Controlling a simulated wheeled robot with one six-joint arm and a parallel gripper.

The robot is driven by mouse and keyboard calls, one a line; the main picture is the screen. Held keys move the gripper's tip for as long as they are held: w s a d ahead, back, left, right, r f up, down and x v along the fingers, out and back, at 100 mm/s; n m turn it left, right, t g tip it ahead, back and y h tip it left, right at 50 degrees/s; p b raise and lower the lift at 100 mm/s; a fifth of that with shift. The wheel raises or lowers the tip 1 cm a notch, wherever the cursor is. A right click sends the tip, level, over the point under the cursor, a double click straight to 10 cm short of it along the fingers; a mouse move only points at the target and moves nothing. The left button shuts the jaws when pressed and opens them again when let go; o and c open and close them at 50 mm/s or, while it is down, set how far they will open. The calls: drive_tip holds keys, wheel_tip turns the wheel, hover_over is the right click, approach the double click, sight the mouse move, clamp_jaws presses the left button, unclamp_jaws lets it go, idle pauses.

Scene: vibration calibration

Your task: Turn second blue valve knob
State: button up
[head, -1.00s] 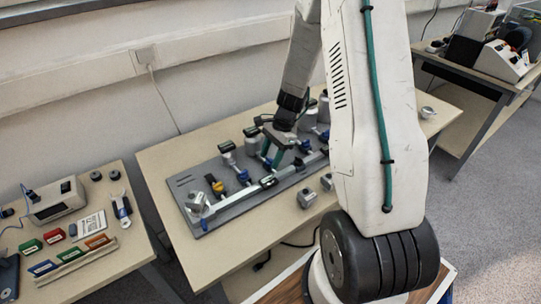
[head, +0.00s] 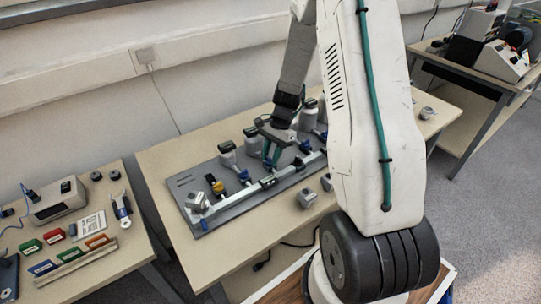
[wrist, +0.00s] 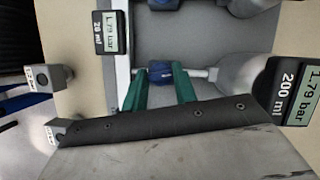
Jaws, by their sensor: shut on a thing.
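In the head view my gripper (head: 271,160) reaches down over the grey valve panel (head: 184,180). In the wrist view its two green fingers (wrist: 160,88) stand on either side of a blue valve knob (wrist: 161,72) and are shut on it. The knob sits on a thin metal pipe between a silver funnel-shaped vessel and a light rail. In the head view the fingers hide most of this knob. Another blue knob (head: 244,177) is to the left of my gripper, with a yellow knob (head: 218,188) further left. One more blue knob (head: 305,147) is to the right.
The wrist view shows a 1.79 bar, 20 ml display (wrist: 111,32) and a 1.79 bar, 200 ml display (wrist: 293,92) close to the fingers. Small metal blocks (head: 306,198) lie on the table in front of the panel. A side table (head: 120,256) at left holds other items.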

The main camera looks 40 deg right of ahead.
drive_tip(key=n+g, duration=0.1)
drive_tip(key=n, duration=0.2)
drive_tip(key=shift+w+n+h, duration=0.15)
drive_tip(key=shift+n+h, duration=0.25)
drive_tip(key=n+g, duration=0.1)
drive_tip(key=n, duration=0.1)
drive_tip(key=n+h, duration=0.1)
drive_tip(key=n, duration=0.1)
drive_tip(key=shift+a+n+g, duration=0.15)
drive_tip(key=shift+n+g, duration=0.15)
drive_tip(key=shift+g, duration=0.1)
drive_tip(key=n+h, duration=0.1)
drive_tip(key=n, duration=0.2)
drive_tip(key=shift+w+g, duration=0.1)
drive_tip(key=shift+g, duration=0.2)
drive_tip(key=shift+a+n+h, duration=0.15)
drive_tip(key=shift+n+h, duration=0.65)
drive_tip(key=shift+n, duration=1.2)
drive_tip(key=o, duration=1)
drive_tip(key=shift+c, duration=0.2)
drive_tip(key=v, duration=0.8)
